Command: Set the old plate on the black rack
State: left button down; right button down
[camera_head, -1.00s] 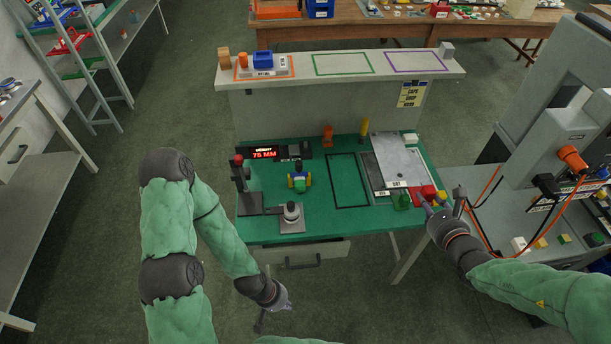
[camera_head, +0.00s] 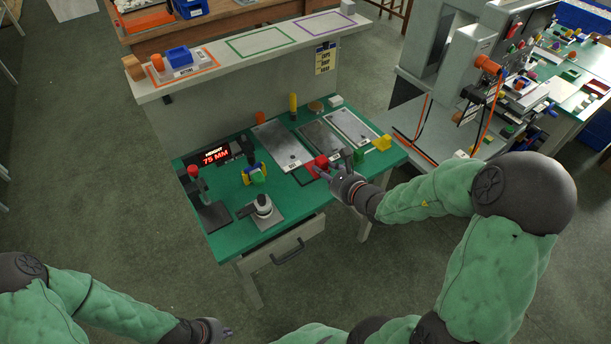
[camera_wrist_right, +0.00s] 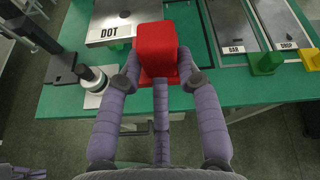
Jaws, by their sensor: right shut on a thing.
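My right gripper (camera_head: 334,168) is shut on a red block-shaped handle (camera_wrist_right: 157,50), which also shows in the head view (camera_head: 321,161). The handle sits at the near edge of a grey metal plate marked DOT (camera_wrist_right: 125,22). In the head view this plate (camera_head: 281,143) is the leftmost of three. I cannot tell whether it rests on the table or hangs just above it. A plate marked BAR (camera_wrist_right: 235,27) lies in the middle with a green handle (camera_wrist_right: 265,62). A third plate (camera_head: 352,126) lies at right with a yellow handle (camera_head: 382,143). My left gripper (camera_head: 226,334) is low at the left, its fingers unclear.
A readout of 75 MM (camera_head: 215,156), a small yellow-and-blue item (camera_head: 255,174) and a round-topped grey device (camera_head: 262,207) stand on the green table's left side. A raised shelf (camera_head: 250,58) runs behind. A grey machine (camera_head: 455,70) stands to the right.

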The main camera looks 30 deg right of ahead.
jog(key=w+f+b, duration=0.1)
jog(key=w+f, duration=0.1)
jog(key=f, duration=0.1)
jog(key=w+f+b, duration=0.2)
jog(key=w+f, duration=0.1)
jog(key=f, duration=0.1)
jog(key=w+f+b, duration=0.2)
jog(key=w+f, duration=0.1)
jog(key=shift+f, duration=0.2)
jog(key=shift+r, duration=0.1)
jog(key=shift+f+b, duration=0.35)
jog(key=shift+b, duration=0.05)
jog(key=shift+f, duration=0.25)
jog(key=c, duration=0.7)
grip_release()
